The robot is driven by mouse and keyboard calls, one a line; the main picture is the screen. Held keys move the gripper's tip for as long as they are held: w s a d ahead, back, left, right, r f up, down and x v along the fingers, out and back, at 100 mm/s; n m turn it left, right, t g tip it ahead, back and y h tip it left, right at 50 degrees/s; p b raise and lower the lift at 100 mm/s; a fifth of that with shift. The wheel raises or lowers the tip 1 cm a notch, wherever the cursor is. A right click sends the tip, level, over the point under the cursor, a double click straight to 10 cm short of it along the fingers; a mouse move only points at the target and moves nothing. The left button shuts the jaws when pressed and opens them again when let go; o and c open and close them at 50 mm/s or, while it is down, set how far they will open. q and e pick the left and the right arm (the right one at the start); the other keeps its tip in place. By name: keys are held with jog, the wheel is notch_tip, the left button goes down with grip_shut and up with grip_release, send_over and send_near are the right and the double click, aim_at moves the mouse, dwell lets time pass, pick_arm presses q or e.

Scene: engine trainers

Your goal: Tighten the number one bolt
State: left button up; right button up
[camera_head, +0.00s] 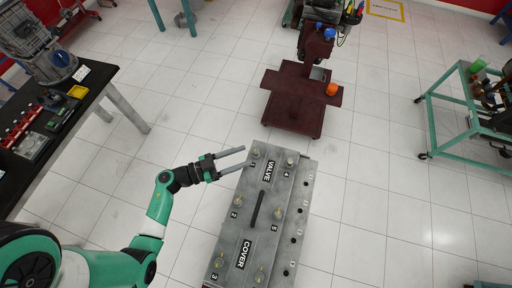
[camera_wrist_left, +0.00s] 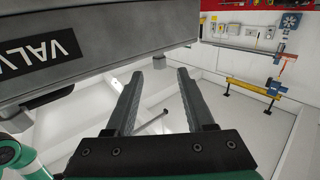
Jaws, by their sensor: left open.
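The grey valve cover (camera_head: 250,222) lies on the engine block in the lower middle of the head view, with numbered bolts along both long sides. The number one bolt (camera_head: 255,153) is at its far left corner, beside the "1" mark. My left gripper (camera_head: 247,157) is open and empty, its fingers pointing right toward that corner; whether they touch the bolt cannot be told. In the left wrist view the open fingers (camera_wrist_left: 160,75) have nothing between them. The valve cover (camera_wrist_left: 120,25) fills the upper left there, and the number one bolt cannot be made out.
A black handle (camera_head: 258,208) stands up from the middle of the cover. A dark red stand (camera_head: 295,100) with an orange item is beyond the cover. A black workbench (camera_head: 85,100) with tools is at left, a teal cart (camera_head: 450,105) at right. White floor between is clear.

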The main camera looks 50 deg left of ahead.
aim_at(253, 153)
pick_arm(q)
jog(key=x, duration=0.5)
jog(key=shift+w+d, duration=0.1)
jog(key=shift+w, duration=0.2)
grip_shut()
